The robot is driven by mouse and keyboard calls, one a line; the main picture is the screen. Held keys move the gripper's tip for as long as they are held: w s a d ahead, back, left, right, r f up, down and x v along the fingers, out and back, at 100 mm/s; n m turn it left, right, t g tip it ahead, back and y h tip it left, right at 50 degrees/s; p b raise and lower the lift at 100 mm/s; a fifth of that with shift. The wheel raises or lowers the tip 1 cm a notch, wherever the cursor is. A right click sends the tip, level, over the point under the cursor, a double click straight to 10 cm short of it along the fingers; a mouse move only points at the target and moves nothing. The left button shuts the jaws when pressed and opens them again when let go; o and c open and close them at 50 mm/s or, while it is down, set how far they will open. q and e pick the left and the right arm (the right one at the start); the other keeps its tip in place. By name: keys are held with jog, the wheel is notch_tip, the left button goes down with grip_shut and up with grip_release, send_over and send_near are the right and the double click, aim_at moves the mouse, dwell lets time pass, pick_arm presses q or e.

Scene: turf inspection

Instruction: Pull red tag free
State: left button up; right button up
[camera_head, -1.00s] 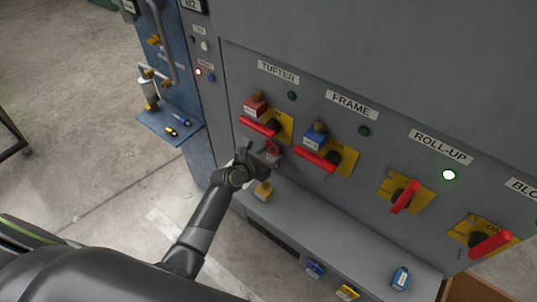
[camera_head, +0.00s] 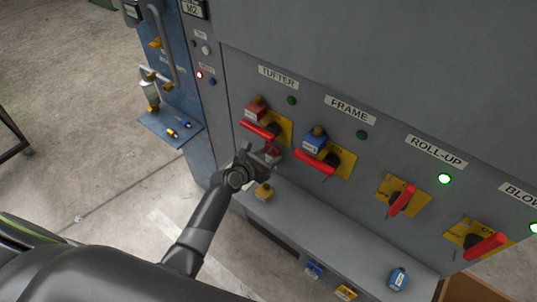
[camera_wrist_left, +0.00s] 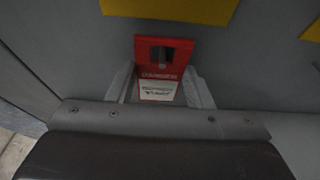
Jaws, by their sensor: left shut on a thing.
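The red tag (camera_wrist_left: 157,75) has a white printed lower part and a dark opening near its top. It sits against the grey panel below the yellow TUFTER plate. My left gripper (camera_wrist_left: 160,92) is shut on the tag's lower part, with one finger on each side. In the head view the tag (camera_head: 272,150) shows as a small red patch at the fingertips of my left gripper (camera_head: 266,157), below the red TUFTER handle (camera_head: 260,130). I cannot tell whether the tag is still attached. My right gripper is not in view.
A red lock (camera_head: 255,110) and a blue lock (camera_head: 314,140) hang at the TUFTER and FRAME switches. A yellow lock (camera_head: 264,192) and another blue lock (camera_head: 398,278) stand on the grey ledge (camera_head: 325,235). A blue shelf (camera_head: 160,127) is at left.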

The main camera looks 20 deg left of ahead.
pick_arm(q)
jog(key=shift+s+a+p, duration=0.3)
jog(key=shift+s+p, duration=0.05)
jog(key=shift+s, duration=0.45)
jog(key=shift+s+a+p, duration=0.25)
jog(key=shift+s+p, duration=0.1)
jog(key=shift+s, duration=0.4)
jog(key=shift+s, duration=0.1)
jog(key=shift+s+a+p, duration=0.2)
jog(key=shift+s+a, duration=0.1)
jog(key=shift+s, duration=0.45)
jog(key=shift+s+a+p, duration=0.15)
jog(key=shift+s+a, duration=0.1)
jog(key=shift+s, duration=0.55)
jog(key=shift+s+a+p, duration=0.2)
jog(key=shift+s+a, duration=0.1)
jog(key=shift+s, duration=0.45)
